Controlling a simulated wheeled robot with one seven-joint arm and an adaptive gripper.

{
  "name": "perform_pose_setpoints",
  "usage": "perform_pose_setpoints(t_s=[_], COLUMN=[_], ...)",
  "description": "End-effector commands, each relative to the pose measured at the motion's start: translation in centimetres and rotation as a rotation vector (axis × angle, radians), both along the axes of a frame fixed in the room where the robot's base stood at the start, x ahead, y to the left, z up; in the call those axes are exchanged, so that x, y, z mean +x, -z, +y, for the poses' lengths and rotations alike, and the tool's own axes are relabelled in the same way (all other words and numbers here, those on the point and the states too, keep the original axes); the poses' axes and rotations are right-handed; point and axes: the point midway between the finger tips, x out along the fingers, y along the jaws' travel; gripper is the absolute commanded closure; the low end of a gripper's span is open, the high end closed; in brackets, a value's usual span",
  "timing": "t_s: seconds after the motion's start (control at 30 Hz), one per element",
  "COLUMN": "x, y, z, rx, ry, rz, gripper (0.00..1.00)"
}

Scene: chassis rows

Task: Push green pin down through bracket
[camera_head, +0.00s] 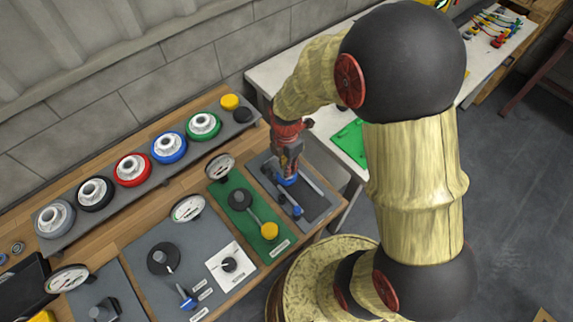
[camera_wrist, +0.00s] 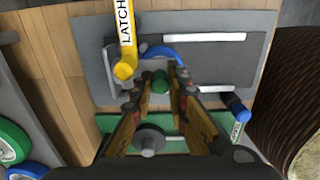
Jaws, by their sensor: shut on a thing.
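The green pin (camera_wrist: 160,76) shows as a green round top in the wrist view, between my fingertips. My gripper (camera_wrist: 162,84) is shut on it, with a finger on each side, and points down at the grey latch panel (camera_wrist: 225,72). The same gripper (camera_head: 287,172) is over the panel (camera_head: 318,211) at the right end of the bench in the head view, where the pin is hidden. A grey bracket (camera_wrist: 120,66) lies beside the pin and is partly covered by my fingers. I cannot tell how deep the pin sits in it.
A yellow lever marked LATCH (camera_wrist: 125,40) stands close left of the pin. A blue curved part (camera_wrist: 163,51) is just beyond it. A blue-ended handle (camera_wrist: 237,108) is to the right. A green panel (camera_head: 248,215) with a yellow knob (camera_head: 270,230) adjoins on the left.

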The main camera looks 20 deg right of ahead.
Motion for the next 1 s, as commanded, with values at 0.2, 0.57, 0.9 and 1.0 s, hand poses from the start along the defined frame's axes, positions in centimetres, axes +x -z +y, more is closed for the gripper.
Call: perform_pose_setpoints(t_s=[0.2, 0.57, 0.9, 1.0], x=[0.01, -0.03, -0.03, 0.03], y=[0.66, 0.69, 0.67, 0.3], z=[0.0, 0.0, 0.0, 0.0], rx=[0.0, 0.0, 0.0, 0.0], ry=[0.0, 0.0, 0.0, 0.0], rz=[0.0, 0.001, 0.001, -0.001], gripper=[1.0, 0.66, 0.63, 0.63])
